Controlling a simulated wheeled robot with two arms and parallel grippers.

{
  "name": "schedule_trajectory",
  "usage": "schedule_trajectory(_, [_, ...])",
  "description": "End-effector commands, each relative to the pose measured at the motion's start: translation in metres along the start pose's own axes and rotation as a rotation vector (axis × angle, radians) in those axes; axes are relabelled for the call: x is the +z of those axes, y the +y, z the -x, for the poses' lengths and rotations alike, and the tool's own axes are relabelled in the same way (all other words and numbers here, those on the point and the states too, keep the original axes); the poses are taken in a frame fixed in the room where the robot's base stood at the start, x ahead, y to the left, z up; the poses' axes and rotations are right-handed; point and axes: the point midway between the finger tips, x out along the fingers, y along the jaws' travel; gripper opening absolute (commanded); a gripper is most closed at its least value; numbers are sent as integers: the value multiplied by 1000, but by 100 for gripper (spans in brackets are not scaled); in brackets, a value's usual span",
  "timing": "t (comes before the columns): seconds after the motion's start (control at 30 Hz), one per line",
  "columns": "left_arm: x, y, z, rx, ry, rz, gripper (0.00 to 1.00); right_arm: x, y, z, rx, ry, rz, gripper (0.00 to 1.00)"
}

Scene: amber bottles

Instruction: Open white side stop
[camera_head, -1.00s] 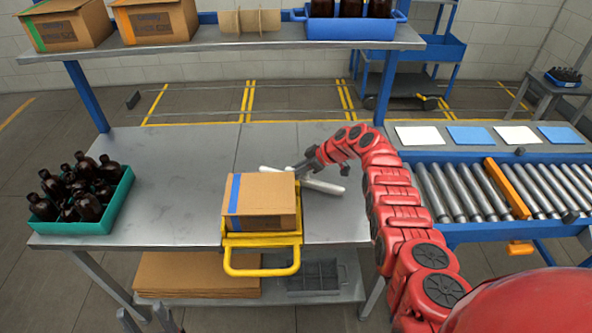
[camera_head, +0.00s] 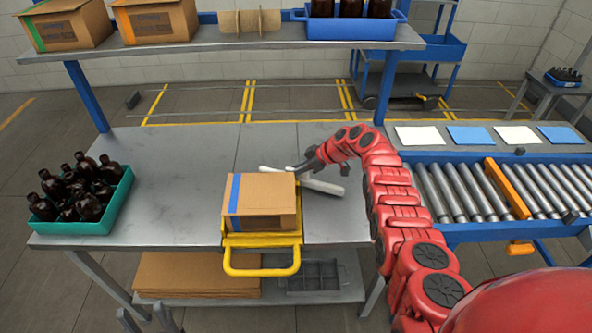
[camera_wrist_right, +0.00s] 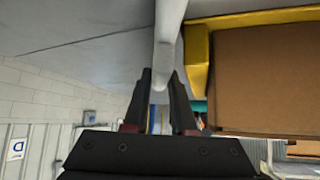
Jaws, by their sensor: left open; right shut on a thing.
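The white side stop (camera_head: 326,186) is a white bar behind the cardboard box (camera_head: 262,202), slanting across the grey table from behind the box toward the right. The box sits in a yellow frame (camera_head: 262,240) at the table's front edge. My right gripper (camera_head: 308,170) reaches the bar from behind and right. In the right wrist view its dark fingers (camera_wrist_right: 164,85) are closed around the white bar (camera_wrist_right: 168,40), beside the yellow frame and box. My left gripper (camera_head: 144,314) shows only by its fingertips at the bottom left edge; they are apart and empty.
A teal crate (camera_head: 118,205) of dark bottles stands on the table's left. A shelf (camera_head: 240,42) with cartons and a blue crate is above. A roller conveyor (camera_head: 465,190) lies right of my right arm. The table between teal crate and box is clear.

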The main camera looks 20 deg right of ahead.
Motion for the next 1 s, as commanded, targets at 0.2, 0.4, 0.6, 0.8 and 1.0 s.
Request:
schedule_trajectory(0.2, [2, 0, 9, 0, 0, 0, 53, 2, 1, -2, -3, 0, 4, 0])
schedule_trajectory(0.4, [8, 2, 44, 0, 0, 0, 53, 6, 4, -8, -19, 3, 26, 0])
schedule_trajectory(0.6, [15, 4, 89, 0, 0, 0, 53, 6, 4, -8, -50, 3, 60, 0])
schedule_trajectory(0.8, [21, 6, 122, 0, 0, 0, 53, 4, 2, -4, -76, 4, 90, 0])
schedule_trajectory(1.0, [21, 6, 122, 0, 1, 0, 53, 0, -1, 1, -89, 1, 95, 0])
